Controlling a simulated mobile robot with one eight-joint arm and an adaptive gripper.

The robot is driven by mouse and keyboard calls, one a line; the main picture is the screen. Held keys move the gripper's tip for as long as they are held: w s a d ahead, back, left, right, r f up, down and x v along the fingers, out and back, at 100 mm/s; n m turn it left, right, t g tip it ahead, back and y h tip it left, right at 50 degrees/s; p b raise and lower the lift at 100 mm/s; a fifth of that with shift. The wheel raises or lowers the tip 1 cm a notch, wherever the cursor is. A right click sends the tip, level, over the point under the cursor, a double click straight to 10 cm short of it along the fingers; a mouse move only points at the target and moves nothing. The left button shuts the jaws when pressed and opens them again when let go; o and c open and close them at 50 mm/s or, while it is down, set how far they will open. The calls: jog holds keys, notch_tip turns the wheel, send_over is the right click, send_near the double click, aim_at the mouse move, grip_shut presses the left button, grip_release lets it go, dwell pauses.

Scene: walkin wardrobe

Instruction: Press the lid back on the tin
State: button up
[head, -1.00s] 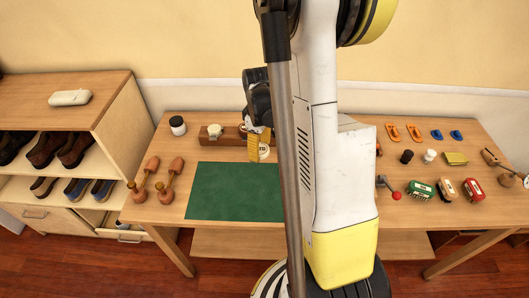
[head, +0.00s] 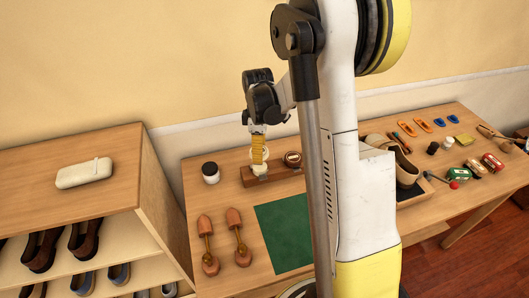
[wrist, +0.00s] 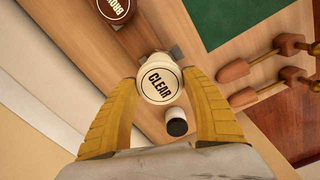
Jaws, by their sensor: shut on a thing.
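My gripper (head: 258,150) has two yellow fingers closed on the round cream lid marked CLEAR (wrist: 160,84); the lid's printed face points towards the wrist camera. A pale tin (head: 259,170) stands at the left part of a wooden rack (head: 283,181), directly below my fingers. In the wrist view the lid hides most of what is under it. I cannot tell whether lid and tin touch.
A brown-lidded tin (head: 293,158) stands on the rack's right part. A white jar with a black cap (head: 210,173) is close on the left. Shoe trees (head: 238,240) and a green mat (head: 285,230) lie in front.

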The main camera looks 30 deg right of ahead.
aim_at(260, 166)
jog(key=shift+d+f+b, duration=0.1)
jog(key=shift+f+b, duration=0.3)
jog(key=shift+f, duration=0.2)
jog(key=shift+f+b, duration=1.6)
jog(key=shift+f, duration=0.7)
jog(key=shift+f+b, duration=0.45)
jog(key=shift+b, duration=0.25)
jog(key=o, duration=1.3)
jog(key=shift+r, duration=0.15)
jog(key=shift+r+p, duration=2.3)
jog(key=shift+r, duration=1.05)
